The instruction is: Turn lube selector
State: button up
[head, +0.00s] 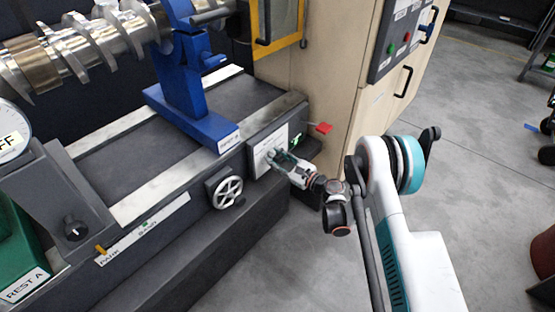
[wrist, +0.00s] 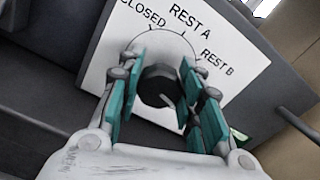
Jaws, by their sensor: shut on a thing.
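The lube selector is a black round knob (wrist: 158,84) on a white plate (wrist: 104,62) marked CLOSED, REST A and REST B. In the head view the plate (head: 282,133) is on the front of the grey machine bed, at its right end. My gripper (head: 278,159) reaches the plate from the lower right. In the wrist view my gripper (wrist: 160,78) has its teal-padded fingers on either side of the knob, shut on it. A pale line shows on the knob's lower right. I cannot tell for sure which label the knob is set to.
A handwheel (head: 227,190) sticks out just left of the plate. A red tab (head: 323,128) juts out to its right, near a beige cabinet (head: 335,70) with buttons. A blue rest (head: 188,100) stands above on the bed. The floor (head: 470,150) at right is open.

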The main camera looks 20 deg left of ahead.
jog(key=n, duration=0.4)
jog(key=shift+n, duration=0.3)
jog(key=n, duration=0.3)
jog(key=shift+s+n, duration=0.1)
jog(key=shift+n, duration=0.3)
jog(key=n, duration=0.7)
jog(key=shift+f, duration=0.2)
jog(key=n, duration=0.3)
jog(key=shift+n, duration=0.4)
jog(key=n, duration=0.3)
jog(key=shift+f+n, duration=0.1)
jog(key=shift+n, duration=0.2)
jog(key=n, duration=0.6)
jog(key=shift+n, duration=0.4)
